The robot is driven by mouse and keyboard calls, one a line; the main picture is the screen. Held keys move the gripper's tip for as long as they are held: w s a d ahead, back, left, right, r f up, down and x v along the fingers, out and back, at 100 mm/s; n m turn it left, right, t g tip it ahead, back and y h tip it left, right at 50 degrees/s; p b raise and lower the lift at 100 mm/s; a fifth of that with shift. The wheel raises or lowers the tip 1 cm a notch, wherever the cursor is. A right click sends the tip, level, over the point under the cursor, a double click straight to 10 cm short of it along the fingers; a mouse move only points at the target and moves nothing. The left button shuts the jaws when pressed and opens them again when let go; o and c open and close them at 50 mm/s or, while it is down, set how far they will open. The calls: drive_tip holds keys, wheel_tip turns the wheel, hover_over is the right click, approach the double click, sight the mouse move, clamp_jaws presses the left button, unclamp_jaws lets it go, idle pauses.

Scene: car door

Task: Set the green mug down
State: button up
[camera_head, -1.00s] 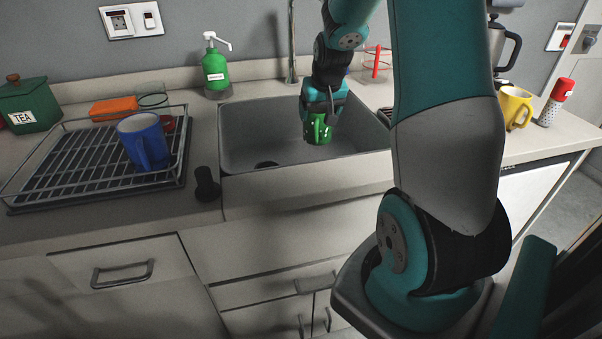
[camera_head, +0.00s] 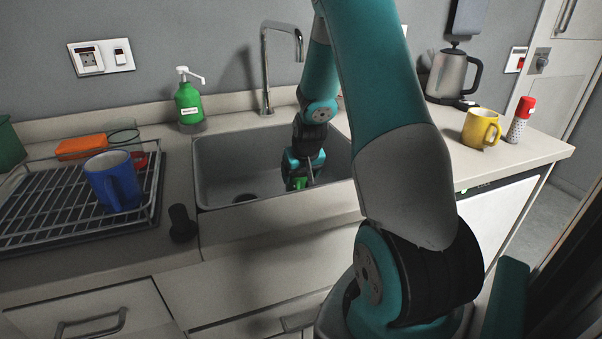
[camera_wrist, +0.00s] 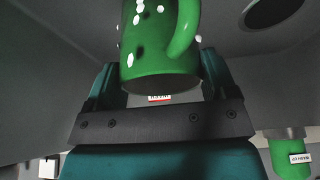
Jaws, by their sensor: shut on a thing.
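The green mug (camera_wrist: 160,50) has white spots and a handle on the right in the wrist view. My gripper (camera_wrist: 158,75) is shut on it, with one finger on each side. In the head view my gripper (camera_head: 299,179) is down inside the grey sink (camera_head: 228,184), toward its right side. Only a small green patch of the mug (camera_head: 299,183) shows there below the gripper. I cannot tell whether the mug touches the sink floor.
A blue mug (camera_head: 113,182) stands on the wire dish rack (camera_head: 60,216) at left. A green soap bottle (camera_head: 189,101) and the tap (camera_head: 265,70) are behind the sink. A yellow mug (camera_head: 481,128), a kettle (camera_head: 453,74) and a red-topped shaker (camera_head: 520,120) stand at right.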

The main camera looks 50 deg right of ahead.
drive_tip(key=shift+f, duration=0.2)
drive_tip(key=o, duration=1.1)
drive_tip(key=shift+r, duration=0.15)
